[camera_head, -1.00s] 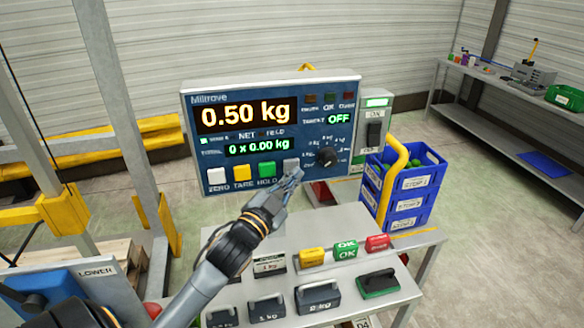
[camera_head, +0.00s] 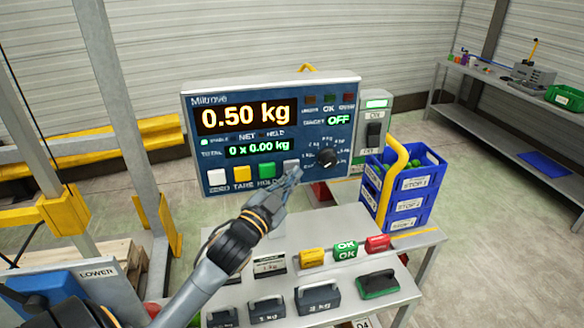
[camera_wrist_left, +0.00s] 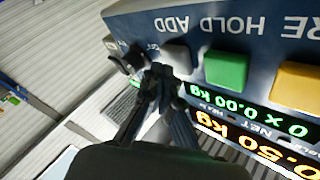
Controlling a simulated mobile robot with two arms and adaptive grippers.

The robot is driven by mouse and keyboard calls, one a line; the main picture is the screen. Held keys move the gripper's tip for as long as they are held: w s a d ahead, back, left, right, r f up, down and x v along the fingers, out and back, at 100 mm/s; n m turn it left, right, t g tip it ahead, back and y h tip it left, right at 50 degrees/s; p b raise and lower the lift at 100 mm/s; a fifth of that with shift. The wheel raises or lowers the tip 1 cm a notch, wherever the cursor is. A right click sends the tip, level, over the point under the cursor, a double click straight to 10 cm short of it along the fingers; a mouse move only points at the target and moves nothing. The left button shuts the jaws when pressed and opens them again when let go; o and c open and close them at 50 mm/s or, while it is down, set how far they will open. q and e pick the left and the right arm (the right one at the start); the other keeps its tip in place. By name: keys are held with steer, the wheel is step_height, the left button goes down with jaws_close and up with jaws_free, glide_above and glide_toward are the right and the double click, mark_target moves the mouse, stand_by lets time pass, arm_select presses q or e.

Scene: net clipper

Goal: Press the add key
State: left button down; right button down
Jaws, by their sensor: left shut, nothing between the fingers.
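The scale panel (camera_head: 222,104) reads 0.50 kg, with a second line of 0 x 0.00 kg. Its keys are a white one (camera_head: 216,177), a yellow one (camera_head: 242,173), a green one (camera_head: 267,170) and the grey add key (camera_head: 290,165). My left gripper (camera_head: 293,176) is shut and empty, its tips at the add key and partly covering it. In the left wrist view the picture is upside down; the ADD label stands above the grey key (camera_wrist_left: 177,55), and the fingertips (camera_wrist_left: 160,72) overlap its lower edge. Whether they touch it I cannot tell. My right gripper is not in view.
A dial (camera_head: 327,158) sits right of the keys, close to the gripper. Below, a table (camera_head: 412,240) bears weights and yellow, green and red blocks. Blue crates (camera_head: 405,205) stand at right, beside a switch box (camera_head: 374,132).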

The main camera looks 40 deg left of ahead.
arm_select(q)
steer(key=shift+w+a, duration=0.3)
steer(key=shift+a, duration=0.05)
stand_by(0.9)
steer(key=shift+s+d, duration=0.1)
steer(key=shift+s+d+p, duration=0.3)
steer(key=shift+s+d, duration=0.15)
steer(key=shift+d, duration=0.1)
steer(key=s+d, duration=0.3)
steer(key=shift+s+d+p, duration=0.1)
steer(key=shift+d+p, duration=0.25)
steer(key=shift+d, duration=0.05)
steer(key=shift+f, duration=0.1)
stand_by(0.9)
